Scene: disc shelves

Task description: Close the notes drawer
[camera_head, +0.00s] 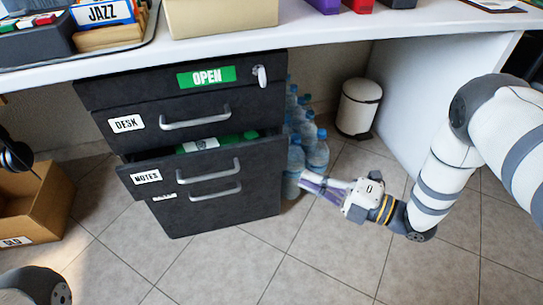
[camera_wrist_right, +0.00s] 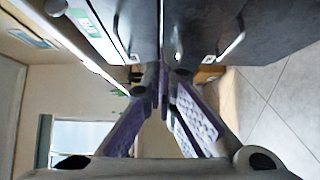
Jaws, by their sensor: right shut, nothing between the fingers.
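The black notes drawer (camera_head: 262,158), labelled NOTES, is pulled out of the dark cabinet (camera_head: 245,215). Its front stands forward of the drawer above, and green and white items show inside its open top. It has a grey bar handle (camera_head: 210,178). My right gripper (camera_head: 305,184) is shut and empty, to the right of the drawer front and apart from it in the head view. In the wrist view the purple-padded fingers (camera_wrist_right: 163,98) are together, with dark cabinet surfaces beyond. My left gripper is out of view.
The desk drawer (camera_head: 150,124) above looks closed. Several water bottles (camera_head: 316,152) stand right of the cabinet, just behind my right gripper. A white bin (camera_head: 358,107) is farther back. A cardboard box (camera_head: 28,205) sits at left. The tiled floor in front is clear.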

